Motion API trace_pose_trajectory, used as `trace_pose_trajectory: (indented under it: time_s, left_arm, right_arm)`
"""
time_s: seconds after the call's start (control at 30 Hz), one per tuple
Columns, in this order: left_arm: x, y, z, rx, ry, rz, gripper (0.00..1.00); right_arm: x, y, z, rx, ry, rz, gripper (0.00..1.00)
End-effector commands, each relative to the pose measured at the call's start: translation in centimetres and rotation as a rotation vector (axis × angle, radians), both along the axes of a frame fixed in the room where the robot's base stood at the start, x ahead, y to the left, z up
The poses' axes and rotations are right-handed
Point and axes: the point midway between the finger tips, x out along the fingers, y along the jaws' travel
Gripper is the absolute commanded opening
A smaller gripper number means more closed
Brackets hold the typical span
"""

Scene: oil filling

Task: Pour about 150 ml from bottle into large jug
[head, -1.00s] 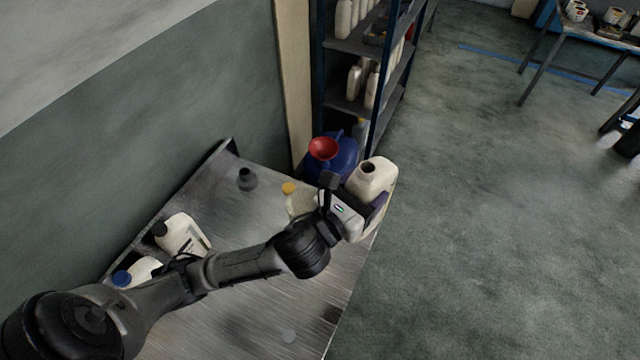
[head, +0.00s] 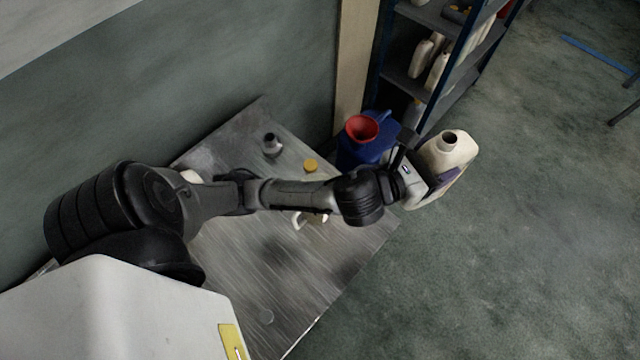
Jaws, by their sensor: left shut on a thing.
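My left gripper (head: 428,183) is shut on an open cream bottle (head: 459,147). The bottle is close to upright, with its dark mouth facing up, and is held past the right edge of the metal table, over the floor side. A large blue jug (head: 384,123) with a red funnel (head: 362,128) in its top stands just left of the bottle, near the table's far corner. The bottle and the funnel are apart. My gripper's wrist hides part of the jug's lower side. My right gripper is not in view.
The metal table (head: 262,262) holds a small dark container (head: 271,145) and a yellow-capped container (head: 311,166), mostly hidden under my left arm. A blue shelf rack (head: 423,80) with several bottles stands behind the jug. Open floor lies to the right.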

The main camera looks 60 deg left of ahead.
Motion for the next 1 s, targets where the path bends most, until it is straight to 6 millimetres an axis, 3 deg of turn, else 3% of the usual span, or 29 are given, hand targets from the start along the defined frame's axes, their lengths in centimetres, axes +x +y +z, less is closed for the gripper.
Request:
trace_pose_trajectory:
  time_s: [0.27,0.63,0.83,1.0]
  left_arm:
    - [1.7,2.8,-0.7,0.001,-0.002,0.132,0.0]
    - [3.7,11.2,-4.7,0.003,0.001,0.522,0.0]
    - [2.8,16.8,-8.1,0.003,0.001,0.796,0.0]
    - [0.6,21.0,-11.0,0.004,0.001,1.029,0.0]
  right_arm:
    - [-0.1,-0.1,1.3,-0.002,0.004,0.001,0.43]
    - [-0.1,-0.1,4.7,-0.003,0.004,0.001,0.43]
    - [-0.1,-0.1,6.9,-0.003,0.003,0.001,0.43]
    - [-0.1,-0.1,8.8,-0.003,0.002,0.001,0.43]
